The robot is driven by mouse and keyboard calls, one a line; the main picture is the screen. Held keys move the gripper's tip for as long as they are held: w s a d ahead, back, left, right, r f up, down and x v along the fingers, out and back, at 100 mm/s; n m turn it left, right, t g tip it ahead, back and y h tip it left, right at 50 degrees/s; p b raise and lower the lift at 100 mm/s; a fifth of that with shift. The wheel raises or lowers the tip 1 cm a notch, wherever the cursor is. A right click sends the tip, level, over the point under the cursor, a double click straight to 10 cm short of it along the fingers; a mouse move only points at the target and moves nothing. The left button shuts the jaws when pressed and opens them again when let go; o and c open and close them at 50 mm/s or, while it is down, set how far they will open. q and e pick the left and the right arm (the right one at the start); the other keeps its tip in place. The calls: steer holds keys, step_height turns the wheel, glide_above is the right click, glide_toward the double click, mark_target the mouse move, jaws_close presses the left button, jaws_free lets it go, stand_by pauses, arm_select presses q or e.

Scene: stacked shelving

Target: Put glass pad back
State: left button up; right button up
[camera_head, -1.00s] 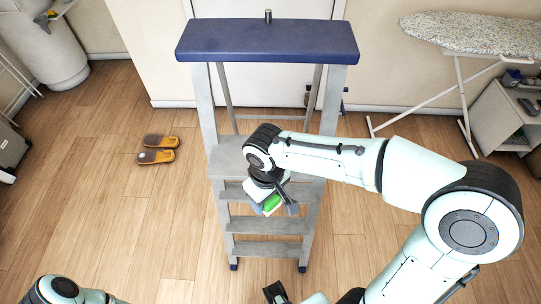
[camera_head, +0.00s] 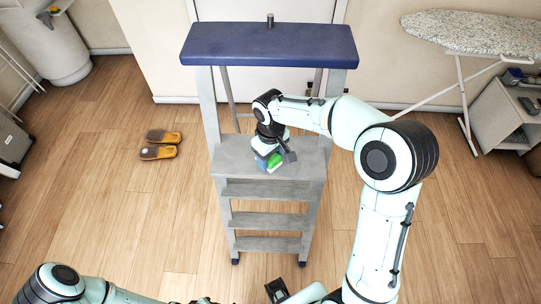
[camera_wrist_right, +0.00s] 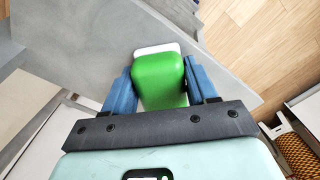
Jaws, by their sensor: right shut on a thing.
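The glass pad (camera_wrist_right: 160,78) is a green block with a white layer at its far end. My right gripper (camera_wrist_right: 164,82) is shut on it, with one blue finger on each side. In the head view the green pad (camera_head: 275,160) and the right gripper (camera_head: 267,162) are over the wide grey step (camera_head: 232,158) of the ladder. I cannot tell whether the pad touches that step. My left arm enters at the bottom left of the head view, and its gripper is not clearly seen.
The stepladder has a blue top platform (camera_head: 268,46) above and behind the gripper, with grey side rails and lower steps. Orange-brown slippers (camera_head: 160,144) lie on the floor to the left. An ironing board (camera_head: 480,32) and a shelf unit (camera_head: 507,115) stand at right. Floor around is mostly clear.

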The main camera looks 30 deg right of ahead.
steer(key=o, duration=0.9)
steer(key=shift+o, duration=0.2)
steer(key=shift+r, duration=0.1)
arm_select(q)
steer(key=shift+w+r+p, duration=0.3)
steer(key=shift+r+p, duration=0.1)
steer(key=shift+r, duration=0.1)
steer(key=shift+w+r+p, duration=0.25)
steer(key=shift+r+p, duration=0.15)
steer(key=shift+r, duration=0.1)
arm_select(e)
step_height(320, 180, up, 12)
steer(key=shift+a, duration=0.1)
